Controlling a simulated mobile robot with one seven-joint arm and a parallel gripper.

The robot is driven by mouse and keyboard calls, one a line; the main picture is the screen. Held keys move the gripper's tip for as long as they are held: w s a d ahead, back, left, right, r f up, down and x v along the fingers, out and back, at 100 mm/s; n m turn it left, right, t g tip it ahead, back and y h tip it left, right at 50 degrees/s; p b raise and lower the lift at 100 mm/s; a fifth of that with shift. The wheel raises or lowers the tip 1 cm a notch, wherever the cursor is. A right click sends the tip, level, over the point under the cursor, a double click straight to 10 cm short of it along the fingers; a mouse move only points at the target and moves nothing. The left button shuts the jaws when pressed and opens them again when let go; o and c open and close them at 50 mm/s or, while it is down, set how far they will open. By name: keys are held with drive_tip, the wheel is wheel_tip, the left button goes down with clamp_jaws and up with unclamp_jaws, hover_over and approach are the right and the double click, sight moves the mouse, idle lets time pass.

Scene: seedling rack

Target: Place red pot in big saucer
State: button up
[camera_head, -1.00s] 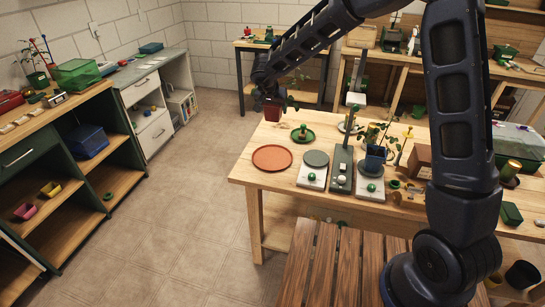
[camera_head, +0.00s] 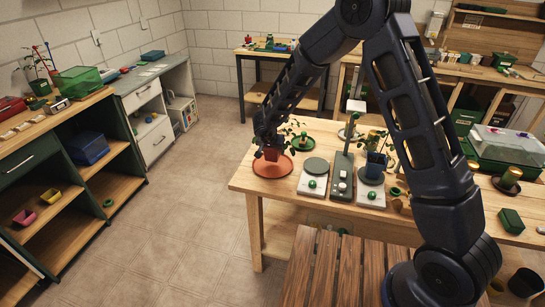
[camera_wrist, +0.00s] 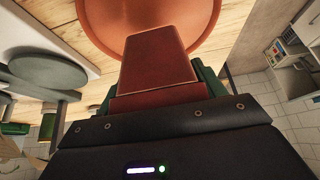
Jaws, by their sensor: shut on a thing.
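The red pot (camera_head: 272,154) with a leafy green plant is in my gripper (camera_head: 267,145), at the near left corner of the wooden table. It also fills the middle of the wrist view (camera_wrist: 156,62). My gripper is shut on the pot. The big terracotta saucer (camera_head: 263,170) lies flat on the table right under the pot; its rim (camera_wrist: 215,12) shows behind the pot in the wrist view. The pot is over the saucer; I cannot tell whether its base touches it.
Two white scales with round plates (camera_head: 315,166) stand right of the saucer, with a green post (camera_head: 342,170) between them. A blue pot (camera_head: 376,162) is on the right scale.

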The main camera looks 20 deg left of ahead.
sight(272, 156)
drive_tip(key=shift+f, duration=1.9)
drive_tip(key=shift+f, duration=0.15)
drive_tip(key=o, duration=1.1)
drive_tip(key=v, duration=1.2)
